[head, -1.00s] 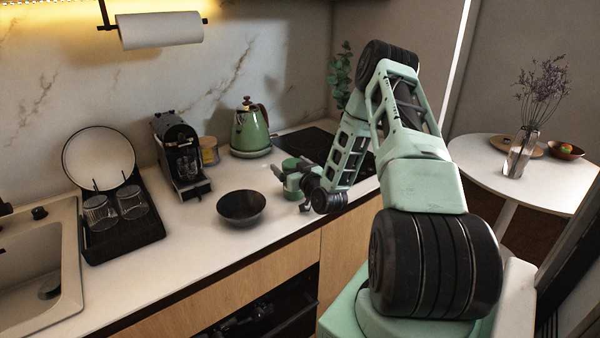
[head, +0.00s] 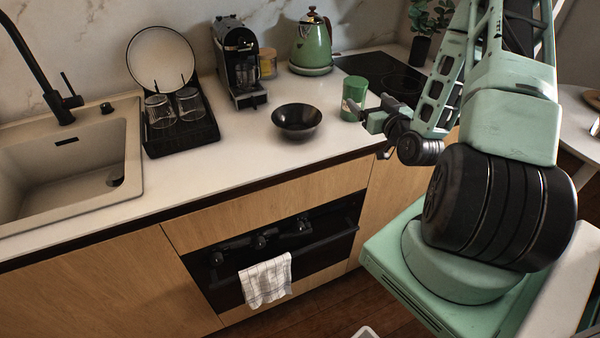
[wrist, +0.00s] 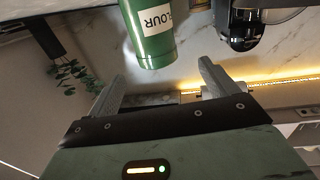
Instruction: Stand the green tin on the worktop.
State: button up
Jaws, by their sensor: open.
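The green tin (head: 354,90) stands upright on the worktop (head: 335,140), near its front edge, to the right of the black bowl. In the wrist view, which is upside down, the tin (wrist: 148,32) shows a white label reading FLOUR. My gripper (head: 366,116) is just to the front right of the tin, open and empty. In the wrist view its two fingers (wrist: 160,86) are wide apart, with the tin beyond their tips. The tin's lower right side is partly hidden by my gripper in the head view.
The black bowl (head: 297,121) is left of the tin. The hob (head: 385,72), the green kettle (head: 311,45) and a yellow-lidded jar (head: 267,62) are behind. A coffee machine (head: 238,62) and drying rack (head: 180,130) stand further left. The worktop's front left is clear.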

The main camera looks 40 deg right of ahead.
jog(key=w+a+n+g+y, duration=0.1)
jog(key=w+a+y, duration=0.1)
jog(key=a, duration=0.3)
jog(key=w+a+n+g+y, duration=0.1)
jog(key=w+a+n+y, duration=0.1)
jog(key=a, duration=0.3)
jog(key=w+a+n+g+y, duration=0.1)
jog(key=w+a+y, duration=0.1)
jog(key=w+a, duration=0.2)
jog(key=shift+a+n+g, duration=0.3)
jog(key=shift+a+n, duration=0.1)
jog(key=shift+a, duration=0.05)
jog(key=s+a+r+n+g+y, duration=0.1)
jog(key=s+a+n+g, duration=0.15)
jog(key=a, duration=0.75)
jog(key=s+a+r+n+g+y, duration=0.1)
jog(key=s+a+g, duration=0.25)
jog(key=a, duration=0.55)
jog(key=s+a+r+n+g, duration=0.1)
jog(key=s+a+r+g, duration=0.1)
jog(key=s, duration=0.5)
jog(key=s+a+r+n+g+h, duration=0.1)
jog(key=s+a+r+g, duration=0.1)
jog(key=s+a, duration=0.3)
jog(key=s+a+r+n+g, duration=0.1)
jog(key=s+a+g, duration=0.2)
jog(key=s, duration=0.7)
jog(key=shift+a+r+h, duration=0.3)
jog(key=shift+a+r, duration=0.1)
jog(key=shift+a, duration=0.1)
